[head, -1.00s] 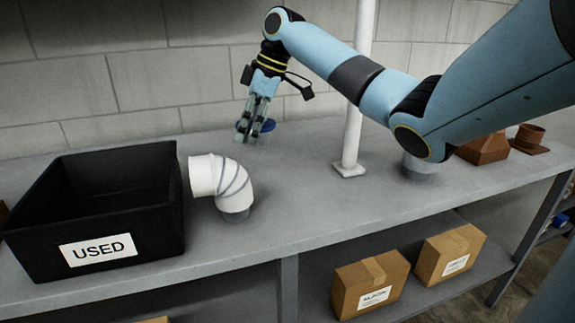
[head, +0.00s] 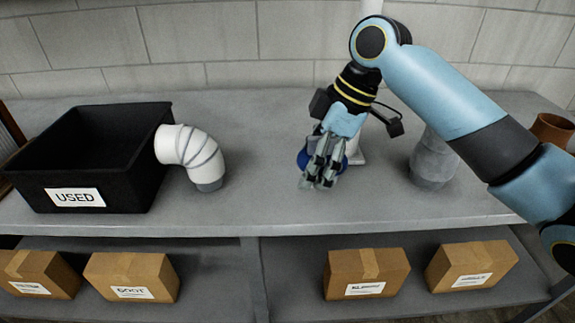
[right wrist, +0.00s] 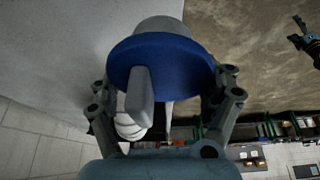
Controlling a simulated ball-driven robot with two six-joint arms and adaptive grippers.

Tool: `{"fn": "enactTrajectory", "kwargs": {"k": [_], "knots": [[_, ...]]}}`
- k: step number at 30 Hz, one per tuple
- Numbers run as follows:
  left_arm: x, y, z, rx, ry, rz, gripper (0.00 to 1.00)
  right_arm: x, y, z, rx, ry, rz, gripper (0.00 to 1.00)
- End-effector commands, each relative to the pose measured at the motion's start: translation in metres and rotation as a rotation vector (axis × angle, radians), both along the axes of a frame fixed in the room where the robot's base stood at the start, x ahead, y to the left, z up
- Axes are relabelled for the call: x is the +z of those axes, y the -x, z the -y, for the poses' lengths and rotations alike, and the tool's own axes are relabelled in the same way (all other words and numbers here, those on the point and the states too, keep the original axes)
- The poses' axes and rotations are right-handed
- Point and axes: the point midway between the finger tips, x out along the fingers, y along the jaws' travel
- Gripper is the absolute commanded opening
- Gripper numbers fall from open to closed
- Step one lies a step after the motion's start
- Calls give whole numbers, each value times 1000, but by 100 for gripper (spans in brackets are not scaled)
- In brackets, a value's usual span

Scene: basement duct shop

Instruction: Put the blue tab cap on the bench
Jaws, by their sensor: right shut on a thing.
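My right gripper (head: 318,180) is over the middle of the grey bench (head: 265,205), its fingers pointing down. It is shut on the blue tab cap (right wrist: 160,60). In the right wrist view the cap is a blue disc, its pale grey tab (right wrist: 139,95) between the fingers and a grey round part beyond it. In the head view the fingers hide most of the cap, and blue shows at their sides. I cannot tell its exact height over the bench. A small dark, jointed shape at the right wrist view's upper right looks like my left gripper (right wrist: 303,38); its fingers are unclear.
A black bin marked USED (head: 122,185) stands at left, with a white pipe elbow (head: 192,155) beside it. A white post (head: 356,154) rises behind my gripper. Cardboard boxes (head: 367,274) sit on the lower shelf. Bench front centre is clear.

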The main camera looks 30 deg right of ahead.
Motion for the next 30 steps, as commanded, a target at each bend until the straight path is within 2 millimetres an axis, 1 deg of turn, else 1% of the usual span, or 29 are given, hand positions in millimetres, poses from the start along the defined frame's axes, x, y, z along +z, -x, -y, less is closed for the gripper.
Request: {"fn": "enactTrajectory", "kwargs": {"k": [1, 3, 6, 9, 14, 18, 21, 30], "knots": [[1, -1, 0, 0, 0, 2, 95, -7, -15, 0, -4, -5, 0, 46], [1, -2, 0, 0, 0, 3, 95, -17, -32, 2, -2, -5, 0, 46], [1, -3, 0, 0, 0, 4, 95, -30, -52, 4, -1, -4, -1, 46], [1, -2, 1, 0, 1, 4, 95, -38, -65, 6, -1, -2, 1, 45], [2, -1, 3, 1, 3, 2, 95, -48, -71, 7, 0, -1, -2, 45], [5, 0, 3, 2, 3, 1, 95, -70, -70, 7, 0, -1, -3, 45], [5, 0, 3, 1, 3, 0, 95, -80, -70, 7, -1, 0, -2, 45], [5, 2, 3, 1, 3, -2, 95, -83, -70, 8, 1, 1, 1, 45]]}}
